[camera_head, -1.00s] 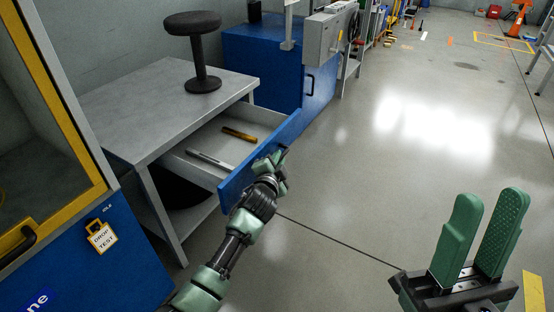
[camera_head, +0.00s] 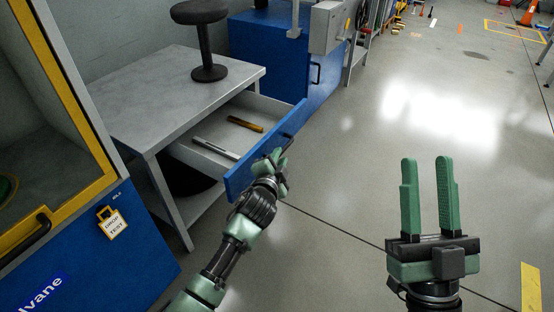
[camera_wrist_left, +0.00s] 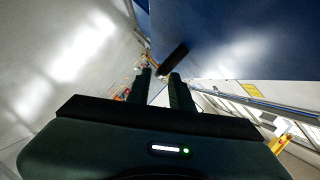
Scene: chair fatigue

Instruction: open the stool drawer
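The blue-fronted drawer (camera_head: 247,168) under the grey table is pulled well out, and its inside shows. My left gripper (camera_head: 281,154) is in front of the drawer face. In the left wrist view its fingers (camera_wrist_left: 161,88) are apart with a gap between them, and the dark drawer handle (camera_wrist_left: 173,60) is at the fingertips. Its contact with the handle is unclear. A black round stool (camera_head: 209,72) stands on the table. My right gripper (camera_head: 428,196) is open and empty above the floor.
The grey table (camera_head: 150,90) carries the stool. A blue cabinet (camera_head: 270,50) stands behind it.

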